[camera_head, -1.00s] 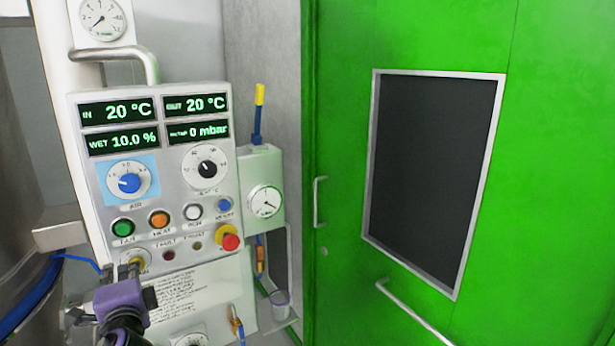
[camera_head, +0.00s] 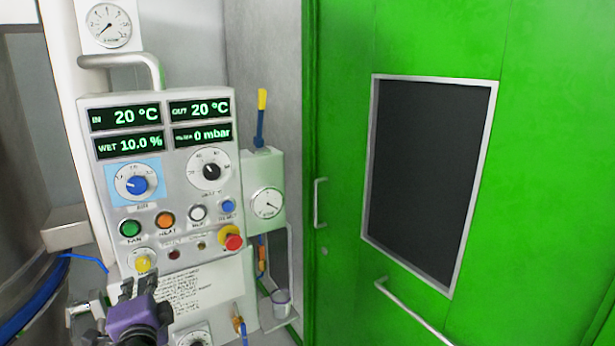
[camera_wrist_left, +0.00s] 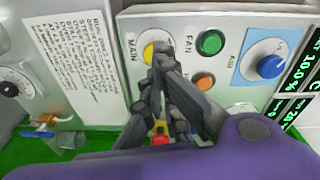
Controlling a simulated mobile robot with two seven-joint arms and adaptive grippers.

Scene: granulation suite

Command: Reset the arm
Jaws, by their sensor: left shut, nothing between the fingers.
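My left gripper (camera_head: 132,286) is at the lower left of the head view, its purple body below the control panel (camera_head: 205,258). Its dark fingers point up at the yellow MAIN knob (camera_head: 142,264). In the left wrist view the gripper (camera_wrist_left: 161,58) is shut and empty, with its fingertips beside the yellow knob (camera_wrist_left: 149,53). I cannot tell whether they touch it. The fingers partly hide the panel's lower buttons in that view. My right gripper is not in view.
The panel carries a green FAN button (camera_head: 131,228), an orange HEAT button (camera_head: 165,220), a red stop button (camera_head: 232,238) and a blue AIR dial (camera_head: 137,184). A green door (camera_head: 545,180) stands at the right. A steel vessel (camera_head: 30,220) is at the left.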

